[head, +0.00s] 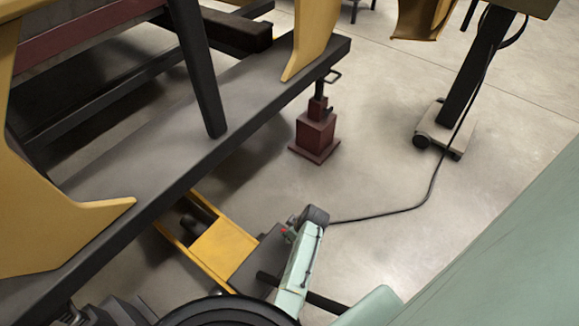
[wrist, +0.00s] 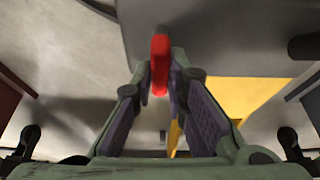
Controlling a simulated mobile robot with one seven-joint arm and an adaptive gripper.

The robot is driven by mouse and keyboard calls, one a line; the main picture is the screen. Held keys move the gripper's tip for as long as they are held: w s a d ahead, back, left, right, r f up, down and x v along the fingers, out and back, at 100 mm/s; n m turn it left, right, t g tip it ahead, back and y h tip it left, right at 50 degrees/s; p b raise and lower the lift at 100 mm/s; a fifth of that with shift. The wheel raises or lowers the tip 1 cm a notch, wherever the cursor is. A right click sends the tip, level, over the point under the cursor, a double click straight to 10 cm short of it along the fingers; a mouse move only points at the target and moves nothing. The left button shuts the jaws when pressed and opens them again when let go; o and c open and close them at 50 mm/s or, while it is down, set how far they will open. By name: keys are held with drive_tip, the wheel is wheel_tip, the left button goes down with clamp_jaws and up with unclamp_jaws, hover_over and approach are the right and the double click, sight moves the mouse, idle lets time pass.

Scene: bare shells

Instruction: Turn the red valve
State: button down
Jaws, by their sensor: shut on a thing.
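The red valve (wrist: 159,66) shows in the wrist view as a narrow red handle, upright in the picture, between my fingertips. My gripper (wrist: 161,78) is shut on it, with one finger at each side. In the head view only a small red bit of the valve (head: 284,231) shows beside my gripper (head: 291,224), at the end of my pale green arm. The rest of the valve is hidden by the gripper. The dark grey body (head: 258,262) beside it sits by a yellow frame (head: 224,250).
A long grey platform (head: 235,95) with yellow brackets (head: 60,225) runs across the left. A dark red jack (head: 317,132) stands on the floor. A black cable (head: 405,209) runs from near my gripper to a wheeled stand (head: 447,128).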

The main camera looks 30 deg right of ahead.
drive_tip(key=c, duration=1.6)
unclamp_jaws()
drive_tip(key=v, duration=1.2)
